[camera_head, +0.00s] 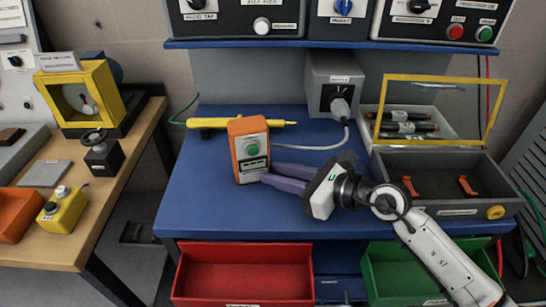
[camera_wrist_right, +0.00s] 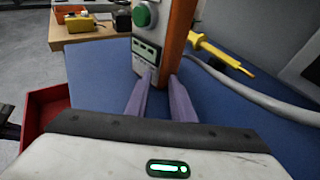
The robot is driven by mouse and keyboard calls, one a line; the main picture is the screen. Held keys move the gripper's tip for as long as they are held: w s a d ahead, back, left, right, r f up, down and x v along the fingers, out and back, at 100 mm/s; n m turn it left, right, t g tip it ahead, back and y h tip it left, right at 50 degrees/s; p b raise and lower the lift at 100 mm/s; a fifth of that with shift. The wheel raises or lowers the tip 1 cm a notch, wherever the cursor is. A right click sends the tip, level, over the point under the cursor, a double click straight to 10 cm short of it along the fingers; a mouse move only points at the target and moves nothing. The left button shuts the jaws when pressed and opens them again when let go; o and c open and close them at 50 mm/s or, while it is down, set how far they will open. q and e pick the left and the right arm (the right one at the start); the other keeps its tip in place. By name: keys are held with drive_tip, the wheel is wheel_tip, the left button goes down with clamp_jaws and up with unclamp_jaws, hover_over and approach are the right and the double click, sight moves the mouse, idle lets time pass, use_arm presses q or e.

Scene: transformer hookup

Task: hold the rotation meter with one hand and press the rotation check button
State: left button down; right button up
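The rotation meter (camera_head: 249,150) is an orange box with a light front face, a green button (camera_head: 253,150) and dark displays. It is upright, at the left-middle of the blue table. My right gripper (camera_head: 268,172) reaches in from the right, its purple fingers on either side of the meter's lower right edge. In the right wrist view the meter (camera_wrist_right: 150,55) fills the narrow gap between the fingertips (camera_wrist_right: 161,76), one at the front face, one at the orange side. They look closed on it. The button also shows there (camera_wrist_right: 141,16), clear of the fingers. My left gripper is out of view.
A yellow probe (camera_head: 215,122) lies behind the meter. A grey socket box (camera_head: 333,85) with a cable stands behind right, near an open grey case (camera_head: 455,212). Red (camera_head: 240,275) and green (camera_head: 405,268) bins sit below the front edge. The table left of the meter is clear.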

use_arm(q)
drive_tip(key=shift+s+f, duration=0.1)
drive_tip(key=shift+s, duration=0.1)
use_arm(e)
clamp_jaws()
drive_tip(key=o, duration=1.2)
unclamp_jaws()
drive_tip(key=shift+o, duration=0.2)
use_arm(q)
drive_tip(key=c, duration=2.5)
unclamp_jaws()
